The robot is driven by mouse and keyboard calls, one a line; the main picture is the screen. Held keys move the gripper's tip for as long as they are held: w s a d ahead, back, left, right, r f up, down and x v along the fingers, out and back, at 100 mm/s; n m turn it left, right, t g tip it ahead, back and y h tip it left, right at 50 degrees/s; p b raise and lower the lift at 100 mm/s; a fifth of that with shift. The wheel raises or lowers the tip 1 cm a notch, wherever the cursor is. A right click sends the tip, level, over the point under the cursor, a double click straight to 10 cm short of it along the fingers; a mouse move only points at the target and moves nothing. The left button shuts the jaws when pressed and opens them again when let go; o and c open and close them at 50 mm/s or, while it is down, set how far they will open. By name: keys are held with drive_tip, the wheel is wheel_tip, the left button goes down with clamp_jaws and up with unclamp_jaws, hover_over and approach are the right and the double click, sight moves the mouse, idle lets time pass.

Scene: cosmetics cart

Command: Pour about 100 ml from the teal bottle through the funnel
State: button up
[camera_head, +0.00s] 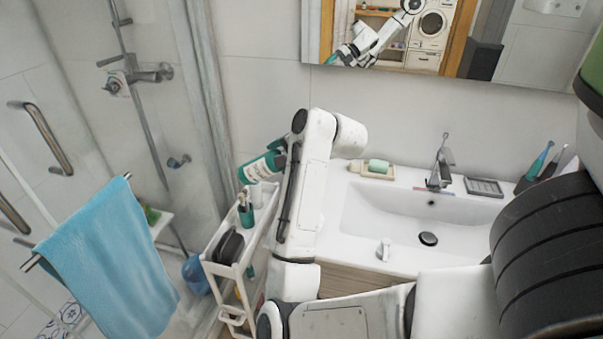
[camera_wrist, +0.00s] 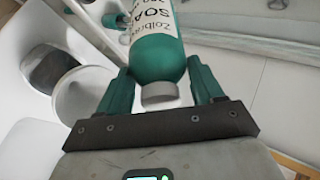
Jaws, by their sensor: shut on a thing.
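The teal bottle (camera_head: 259,168), with a white label, is tilted well over above the cart in the head view. My gripper (camera_head: 281,154) is shut on it at its right end. In the wrist view the teal bottle (camera_wrist: 158,55) lies between the two teal fingers of my gripper (camera_wrist: 160,82), with its grey cap (camera_wrist: 158,92) towards the palm. A white round-rimmed thing (camera_wrist: 84,93) shows left of the fingers; I cannot tell whether it is the funnel. I cannot make out a funnel for sure in the head view, nor any liquid flowing.
The white cart (camera_head: 214,268) stands below the bottle, holding a dark container (camera_head: 229,247) and a teal bottle-like item (camera_head: 246,214). A sink (camera_head: 395,218) is to the right, with a soap dish (camera_head: 372,170). A blue towel (camera_head: 110,255) hangs at left, by the shower glass.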

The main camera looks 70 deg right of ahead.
drive_tip(key=shift+r+p, duration=0.45)
drive_tip(key=shift+r, duration=0.1)
drive_tip(key=shift+r+g, duration=0.1)
drive_tip(key=shift+g, duration=0.7)
drive_tip(key=shift+w+f+n+g, duration=0.2)
drive_tip(key=shift+f+n+g, duration=0.15)
drive_tip(key=shift+g, duration=0.45)
drive_tip(key=shift+w+f+g, duration=0.35)
drive_tip(key=shift+w+g, duration=0.3)
drive_tip(key=shift+g, duration=0.15)
drive_tip(key=shift+w+r+n+g, duration=0.35)
drive_tip(key=shift+w+g, duration=0.25)
drive_tip(key=shift+g, duration=0.2)
drive_tip(key=shift+w+a+g, duration=0.1)
drive_tip(key=shift+w+g, duration=0.55)
drive_tip(key=shift+g, duration=0.35)
drive_tip(key=shift+w+f+n+g, duration=0.15)
drive_tip(key=shift+w+n+g, duration=0.25)
drive_tip(key=shift+w+g, duration=0.3)
